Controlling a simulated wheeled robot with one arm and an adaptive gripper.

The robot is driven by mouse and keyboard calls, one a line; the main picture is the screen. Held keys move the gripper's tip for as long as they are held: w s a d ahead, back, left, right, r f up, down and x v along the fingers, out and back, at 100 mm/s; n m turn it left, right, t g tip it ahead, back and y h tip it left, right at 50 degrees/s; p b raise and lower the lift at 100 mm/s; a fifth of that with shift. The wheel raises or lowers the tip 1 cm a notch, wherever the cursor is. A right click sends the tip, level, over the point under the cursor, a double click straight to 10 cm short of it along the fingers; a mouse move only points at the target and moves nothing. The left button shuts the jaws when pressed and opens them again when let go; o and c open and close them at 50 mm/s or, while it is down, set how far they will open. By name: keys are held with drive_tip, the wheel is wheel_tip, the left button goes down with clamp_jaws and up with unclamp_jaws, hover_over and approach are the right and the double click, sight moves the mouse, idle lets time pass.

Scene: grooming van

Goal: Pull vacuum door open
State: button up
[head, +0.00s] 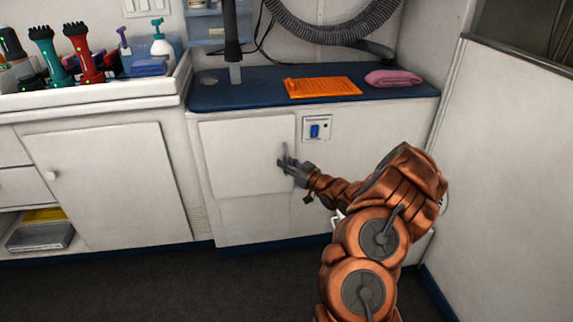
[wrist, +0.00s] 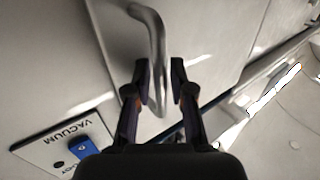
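The vacuum door (head: 240,158) is a white square panel under the blue countertop, and it looks closed in its frame. Its metal bar handle (head: 284,151) stands near the right edge of the door. My gripper (head: 284,163) is at the lower part of this handle. In the wrist view the curved handle (wrist: 157,45) reaches down between the two dark fingers of my gripper (wrist: 157,75). The fingers are apart, one on each side of the bar, with gaps showing. The palm end of the gripper hides what lies below.
A switch plate marked VACUUM (wrist: 40,150) with a blue switch (head: 314,131) is right of the door. The countertop (head: 240,98) holds an orange mat (head: 322,87) and a pink towel (head: 393,78). A white cabinet door (head: 110,185) is at left, a wall (head: 505,170) at right.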

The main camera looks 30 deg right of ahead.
drive_tip(key=shift+c, duration=0.2)
clamp_jaws()
idle(0.4)
